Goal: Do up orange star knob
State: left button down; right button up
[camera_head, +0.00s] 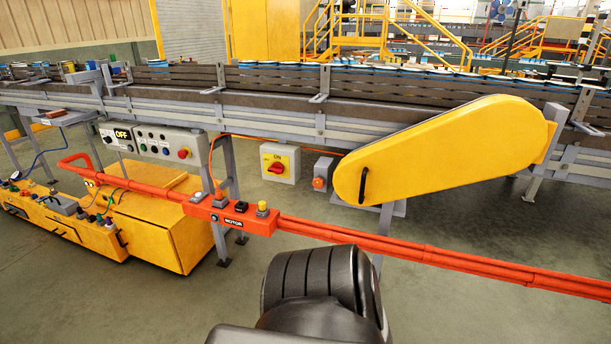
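A small orange knob (318,183) is on the front of a small grey box below the conveyor, just left of the yellow guard. It is too small to make out a star shape. Another small orange piece (219,197) stands on the orange rail. A dark ribbed part of one of my arms rises from the bottom middle, in front of the rail. Neither gripper is in view.
The orange rail (430,254) crosses in front of the conveyor (270,108). A yellow guard (440,150) juts out at right. A yellow switch box (280,163) hangs left of the knob. A yellow cart (150,225) stands at left. Floor is clear at bottom left.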

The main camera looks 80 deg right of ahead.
aim_at(318, 182)
jog(key=z, duration=0.55)
jog(key=i, duration=0.9)
jog(key=z, duration=0.9)
